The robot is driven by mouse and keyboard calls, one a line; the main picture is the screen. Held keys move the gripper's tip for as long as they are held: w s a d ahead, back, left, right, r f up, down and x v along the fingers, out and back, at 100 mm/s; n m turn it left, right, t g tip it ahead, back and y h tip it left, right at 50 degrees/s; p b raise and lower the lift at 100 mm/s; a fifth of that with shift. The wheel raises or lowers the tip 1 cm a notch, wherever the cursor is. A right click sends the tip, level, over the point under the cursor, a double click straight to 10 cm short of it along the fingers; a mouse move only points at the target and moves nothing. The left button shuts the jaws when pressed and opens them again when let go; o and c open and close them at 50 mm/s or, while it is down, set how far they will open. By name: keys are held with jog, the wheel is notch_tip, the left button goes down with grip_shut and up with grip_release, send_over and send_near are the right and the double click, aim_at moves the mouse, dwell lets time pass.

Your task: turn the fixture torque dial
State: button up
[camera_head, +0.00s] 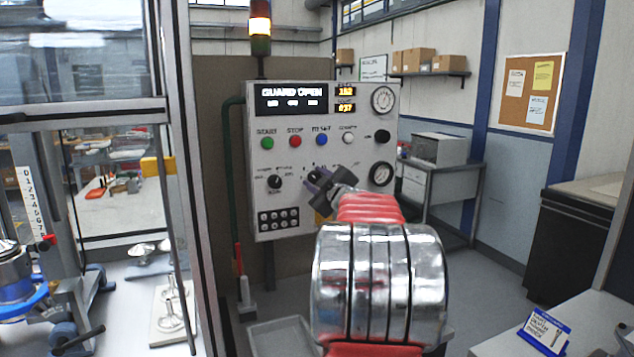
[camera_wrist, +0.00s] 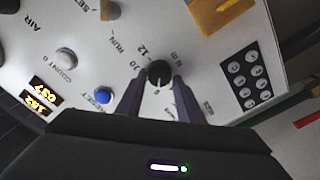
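The torque dial is a small black round knob (camera_wrist: 158,73) on the white control panel (camera_head: 262,222), with numbers such as 10 and 12 printed around it in the wrist view. In the head view my gripper mostly hides it. My gripper (camera_wrist: 157,82) is open, with one purple-grey finger on each side of the dial. A gap shows between each finger and the knob, and I cannot tell whether the tips reach past its face. In the head view my gripper (camera_head: 318,182) is close to the panel's lower middle.
Around the dial are a blue button (camera_wrist: 103,96), a white button (camera_wrist: 66,60), and a black keypad (camera_wrist: 248,78). Another black selector (camera_head: 275,182) is left of my gripper. The panel display (camera_head: 291,97) reads GUARD OPEN. A metal-framed enclosure post (camera_head: 187,150) stands at left.

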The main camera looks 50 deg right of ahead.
jog(key=o, duration=0.3)
jog(key=shift+f, duration=0.1)
jog(key=shift+o, duration=0.2)
jog(key=shift+d, duration=0.1)
jog(key=shift+s, duration=0.15)
jog(key=v, duration=1.3)
jog(key=shift+s+a, duration=0.2)
jog(key=shift+a, duration=0.1)
jog(key=shift+o, duration=0.2)
jog(key=shift+f, duration=0.1)
jog(key=m, duration=0.3)
jog(key=m+h, duration=0.1)
jog(key=m, duration=0.5)
jog(key=shift+w+a+f+g, duration=0.2)
jog(key=shift+a+g, duration=0.15)
jog(key=shift+g, duration=0.05)
